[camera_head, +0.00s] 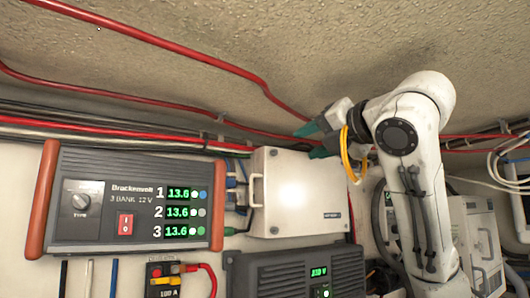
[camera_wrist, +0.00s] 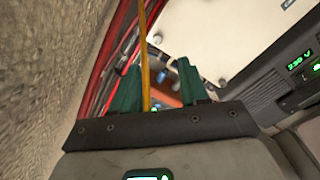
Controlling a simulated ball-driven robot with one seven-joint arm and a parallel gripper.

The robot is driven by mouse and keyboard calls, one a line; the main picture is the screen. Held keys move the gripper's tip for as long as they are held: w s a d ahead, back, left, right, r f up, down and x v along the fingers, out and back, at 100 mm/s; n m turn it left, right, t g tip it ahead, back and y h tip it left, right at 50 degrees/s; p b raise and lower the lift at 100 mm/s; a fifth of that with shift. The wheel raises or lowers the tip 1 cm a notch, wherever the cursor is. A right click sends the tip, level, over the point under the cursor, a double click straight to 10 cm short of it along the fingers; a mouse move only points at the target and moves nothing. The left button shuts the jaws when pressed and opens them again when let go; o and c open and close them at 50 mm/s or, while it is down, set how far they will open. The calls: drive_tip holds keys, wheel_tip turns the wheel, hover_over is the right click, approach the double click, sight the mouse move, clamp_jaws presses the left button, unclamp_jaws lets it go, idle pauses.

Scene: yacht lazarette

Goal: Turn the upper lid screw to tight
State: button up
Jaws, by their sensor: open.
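A white box with a lid (camera_head: 300,215) is mounted on the wall in the middle of the head view. Its pale face also fills the upper right of the wrist view (camera_wrist: 225,40). A handle is on its left side. Small marks at its left corners may be lid screws, but they are too small to tell how they are turned. My gripper (camera_head: 312,141) has green fingers and is above the box's top edge in the head view. In the wrist view its fingers (camera_wrist: 158,68) are spread apart with nothing held between them.
A yellow cable (camera_head: 346,155) hangs beside my gripper and crosses the wrist view between the fingers. Red cables (camera_head: 180,45) run along the ceiling. A battery charger (camera_head: 130,230) is left of the box. A dark unit with a green display (camera_head: 290,275) is below it.

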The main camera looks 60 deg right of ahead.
sight(276, 152)
drive_tip(key=p+x, duration=0.4)
drive_tip(key=x, duration=0.7)
drive_tip(key=shift+a+r, duration=0.15)
drive_tip(key=shift+c, duration=0.3)
clamp_jaws()
